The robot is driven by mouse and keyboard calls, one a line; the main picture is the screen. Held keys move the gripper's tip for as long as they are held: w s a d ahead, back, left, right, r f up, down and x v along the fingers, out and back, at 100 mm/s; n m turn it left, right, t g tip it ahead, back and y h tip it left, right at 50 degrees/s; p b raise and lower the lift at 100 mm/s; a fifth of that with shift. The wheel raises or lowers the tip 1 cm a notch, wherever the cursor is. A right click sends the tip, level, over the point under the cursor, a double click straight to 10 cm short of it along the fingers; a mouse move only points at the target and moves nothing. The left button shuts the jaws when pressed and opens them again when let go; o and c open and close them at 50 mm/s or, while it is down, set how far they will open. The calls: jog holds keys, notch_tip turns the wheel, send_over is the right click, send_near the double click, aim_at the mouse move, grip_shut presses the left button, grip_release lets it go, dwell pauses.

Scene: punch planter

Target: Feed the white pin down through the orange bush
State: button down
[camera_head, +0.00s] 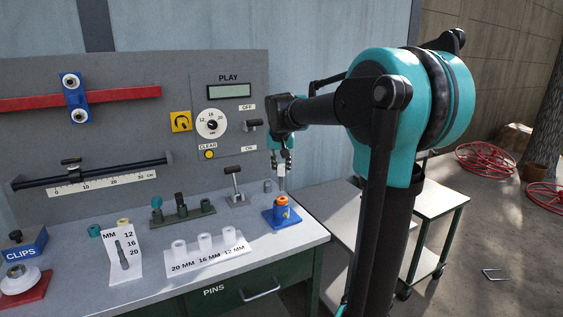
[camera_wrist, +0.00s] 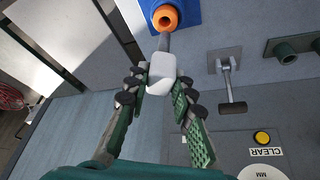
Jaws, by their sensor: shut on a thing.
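The white pin (camera_wrist: 162,74) has a pale blocky head and a thin grey shaft. My gripper (camera_wrist: 161,84) is shut on its head, with a finger on each side. In the head view, my gripper (camera_head: 282,157) points down and the pin (camera_head: 282,183) hangs about upright below it. The orange bush (camera_head: 282,200) sits on a blue block (camera_head: 281,216) at the bench's right end, directly under the pin. In the wrist view, the shaft's far end lies close to the orange bush (camera_wrist: 165,18). I cannot tell whether they touch.
A small lever (camera_head: 235,184) stands left of the blue block, and a grey peg (camera_head: 267,186) stands behind it. White cylinders (camera_head: 204,241) stand on a labelled card at the front. The upright panel (camera_head: 120,120) closes off the back.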

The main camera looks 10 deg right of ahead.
aim_at(281, 186)
jog(key=shift+f, duration=1.3)
jog(key=shift+f, duration=3.55)
jog(key=c, duration=1.2)
grip_release()
jog(key=v, duration=1.2)
jog(key=s+d+f+n, duration=0.1)
jog(key=s+d+f, duration=0.1)
jog(key=s+f, duration=1)
jog(key=s+d+f+n+y, duration=0.1)
jog(key=s+d+f, duration=0.2)
jog(key=s+f, duration=1)
jog(key=shift+s, duration=0.45)
